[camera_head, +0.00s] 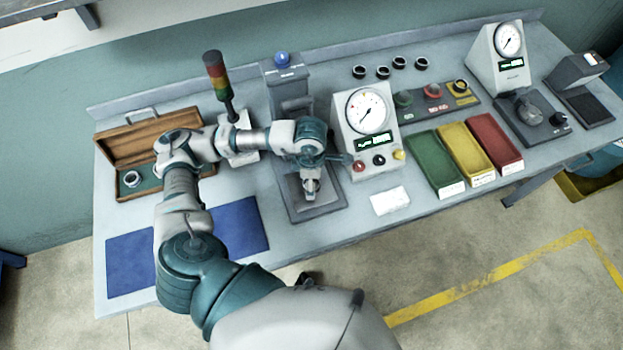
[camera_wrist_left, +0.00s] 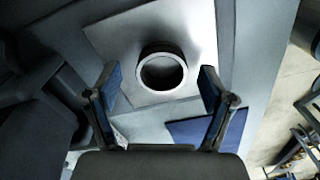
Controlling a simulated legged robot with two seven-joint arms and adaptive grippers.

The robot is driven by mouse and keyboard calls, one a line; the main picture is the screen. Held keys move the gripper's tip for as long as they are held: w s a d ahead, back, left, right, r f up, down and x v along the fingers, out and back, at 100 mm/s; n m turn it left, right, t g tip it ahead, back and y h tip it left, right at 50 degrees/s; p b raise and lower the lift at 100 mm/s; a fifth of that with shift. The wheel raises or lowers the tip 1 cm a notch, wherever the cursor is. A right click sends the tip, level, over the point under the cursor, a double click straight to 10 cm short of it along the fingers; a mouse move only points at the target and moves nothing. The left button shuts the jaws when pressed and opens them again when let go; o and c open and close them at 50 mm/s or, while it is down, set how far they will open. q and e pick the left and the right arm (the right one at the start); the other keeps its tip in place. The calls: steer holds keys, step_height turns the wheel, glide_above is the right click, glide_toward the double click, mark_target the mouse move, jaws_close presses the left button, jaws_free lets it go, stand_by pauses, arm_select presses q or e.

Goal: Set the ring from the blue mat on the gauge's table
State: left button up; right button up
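A dark-sided ring (camera_wrist_left: 162,70) with a bright rim lies flat on a pale square plate (camera_wrist_left: 200,35) in the left wrist view. My left gripper (camera_wrist_left: 160,85) is open, with one blue-padded finger on each side of the ring's line and a gap to it. In the head view my left gripper (camera_head: 311,190) is over the base of a grey stand (camera_head: 328,206) with a blue knob; the ring is hidden there. The blue mat (camera_head: 240,225) lies at the front left, its middle hidden by my arm; no ring shows on its visible parts. My right gripper is out of view.
A dial unit (camera_head: 365,110) with buttons stands right of the gripper. A signal tower (camera_head: 218,80) and an open wooden case (camera_head: 130,150) are left. Green, yellow and red trays (camera_head: 483,135), another dial device (camera_head: 500,55) and several dark rings (camera_head: 382,72) are farther right and back.

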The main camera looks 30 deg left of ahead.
arm_select(q)
steer(key=shift+r, duration=0.25)
step_height(320, 180, up, 11)
steer(key=shift+r, duration=0.15)
steer(key=shift+w+a, duration=0.1)
stand_by(0.5)
